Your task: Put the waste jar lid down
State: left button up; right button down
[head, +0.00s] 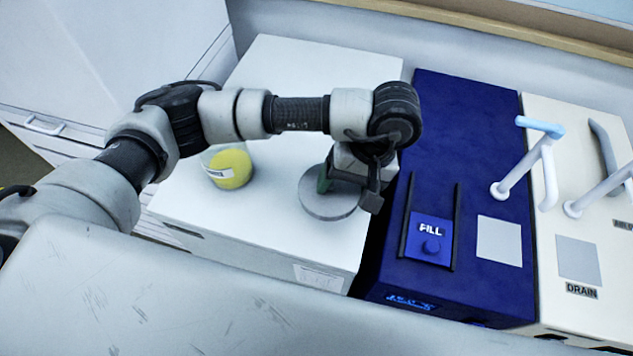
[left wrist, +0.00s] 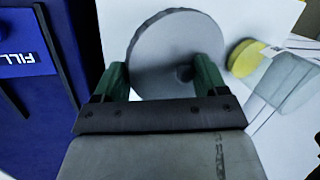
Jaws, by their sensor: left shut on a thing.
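The waste jar lid (head: 322,206) is a flat grey disc at the white top's right side. It also shows in the left wrist view (left wrist: 160,48), with a small knob near the fingers. My left gripper (head: 344,183) is shut on the lid; its green fingers (left wrist: 163,78) show at the lid's near side. I cannot tell whether the lid touches the surface. A clear jar with yellow contents and a white label (head: 229,168) stands to the left, apart from the lid; it shows at the right in the left wrist view (left wrist: 284,82). My right gripper is not in view.
The white box top (head: 265,215) is clear around the lid and behind the jar. Right of it stand a blue FILL unit (head: 466,120) with raised rails and a cream DRAIN unit (head: 583,125) with pipe spouts.

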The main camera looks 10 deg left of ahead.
pick_arm(q)
jog(key=a+f, duration=0.1)
jog(key=w+a+f, duration=0.1)
jog(key=a, duration=0.1)
jog(key=w+a+f+p, duration=0.1)
jog(key=a, duration=0.1)
jog(key=shift+w+a+f, duration=0.15)
jog(key=shift+a+f, duration=0.1)
jog(key=shift+f, duration=0.1)
notch_tip(320, 180, down, 4)
jog(key=shift+r+p, duration=0.1)
jog(key=shift+p, duration=0.65)
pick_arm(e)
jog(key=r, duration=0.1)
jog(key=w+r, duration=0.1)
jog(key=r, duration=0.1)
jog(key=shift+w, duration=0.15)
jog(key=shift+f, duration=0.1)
